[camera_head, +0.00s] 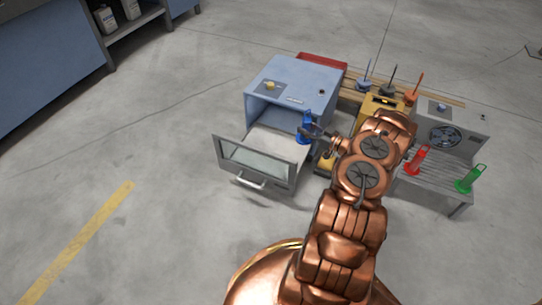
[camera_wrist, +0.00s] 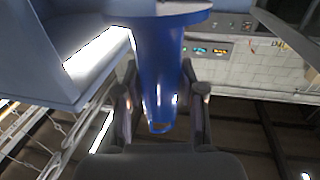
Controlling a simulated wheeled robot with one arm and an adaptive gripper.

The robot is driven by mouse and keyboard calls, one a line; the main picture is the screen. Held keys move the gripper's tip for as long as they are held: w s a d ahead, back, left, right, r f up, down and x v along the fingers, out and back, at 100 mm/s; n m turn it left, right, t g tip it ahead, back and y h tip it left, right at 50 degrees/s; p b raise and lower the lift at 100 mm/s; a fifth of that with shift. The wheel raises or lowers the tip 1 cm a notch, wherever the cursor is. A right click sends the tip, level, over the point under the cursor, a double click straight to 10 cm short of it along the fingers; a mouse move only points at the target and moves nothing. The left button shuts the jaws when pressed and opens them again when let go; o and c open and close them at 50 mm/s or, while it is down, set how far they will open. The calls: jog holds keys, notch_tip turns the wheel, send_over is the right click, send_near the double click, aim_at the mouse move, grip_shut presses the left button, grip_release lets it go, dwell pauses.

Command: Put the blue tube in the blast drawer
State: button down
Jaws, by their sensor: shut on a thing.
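The blue tube (camera_head: 306,127) is upright in my gripper (camera_head: 318,133), at the right side of the open drawer in the head view. In the wrist view the blue tube (camera_wrist: 160,70) stands between my two fingers (camera_wrist: 162,108), which are shut on it. The blast drawer (camera_head: 262,152) is pulled out from the blue box (camera_head: 292,82), with a glazed front and a handle. Its visible floor is bare. The tube overlaps the drawer's right part in the picture; I cannot tell whether its base touches the drawer floor.
A yellow unit (camera_head: 375,106) stands right of the blue box. A grey rack (camera_head: 436,188) holds a red tube (camera_head: 416,160) and a green tube (camera_head: 469,179), below a grey fan box (camera_head: 452,130). A red tray (camera_head: 321,61) lies behind. Open floor lies to the left.

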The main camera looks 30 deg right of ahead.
jog(key=s+f+y, duration=0.1)
jog(key=s+f, duration=0.5)
jog(key=shift+n+g, duration=0.3)
jog(key=shift+n, duration=0.1)
jog(key=w+a+f+b, duration=0.1)
jog(key=w, duration=0.2)
jog(key=w+a+f+b, duration=0.3)
jog(key=w+f+b, duration=0.1)
jog(key=w, duration=0.1)
jog(key=shift+w+a+f, duration=0.2)
jog(key=shift+w+a, duration=0.05)
jog(key=shift+w, duration=0.05)
jog(key=shift+w+a+f+b, duration=0.3)
jog(key=shift+w+f, duration=0.1)
jog(key=shift+w, duration=0.2)
jog(key=shift+w+a+f+b, duration=0.2)
jog(key=shift+w+f+b, duration=0.15)
jog(key=shift+w+f, duration=0.15)
jog(key=shift+w+a+f+b, duration=0.25)
jog(key=shift+w+f+b, duration=0.1)
jog(key=shift+w, duration=0.3)
jog(key=shift+f, duration=0.15)
jog(key=c, duration=0.7)
grip_release()
